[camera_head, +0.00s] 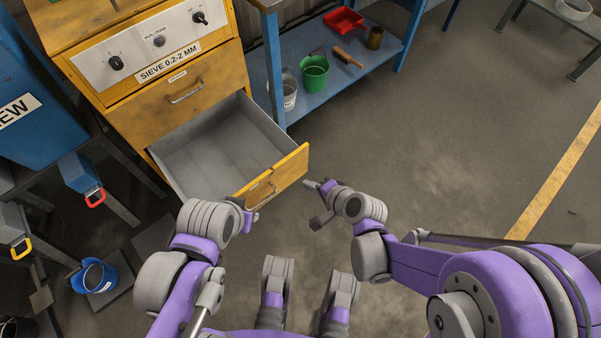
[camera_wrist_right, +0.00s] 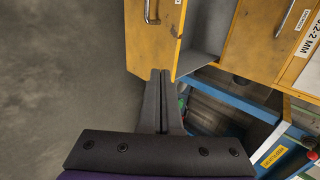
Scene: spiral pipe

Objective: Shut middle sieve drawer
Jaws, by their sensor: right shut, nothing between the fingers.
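The cabinet's open drawer (camera_head: 215,150), grey inside with a yellow front (camera_head: 275,175), is pulled far out below a shut drawer (camera_head: 180,95). It is empty. Its front and metal handle also show in the right wrist view (camera_wrist_right: 152,38). My right gripper (camera_head: 308,184) is just right of the drawer front's right end. In the right wrist view its fingers (camera_wrist_right: 162,78) are together and empty, with the tips close to the front's edge; contact is unclear. My left gripper (camera_head: 250,217) is near the front's left end by the handle, its jaws mostly hidden.
A blue shelf (camera_head: 335,85) with a green bucket (camera_head: 314,72), red dustpan and brush stands right of the cabinet. A blue bin (camera_head: 30,110) and a blue bucket (camera_head: 95,277) are at the left. The floor at the right is clear.

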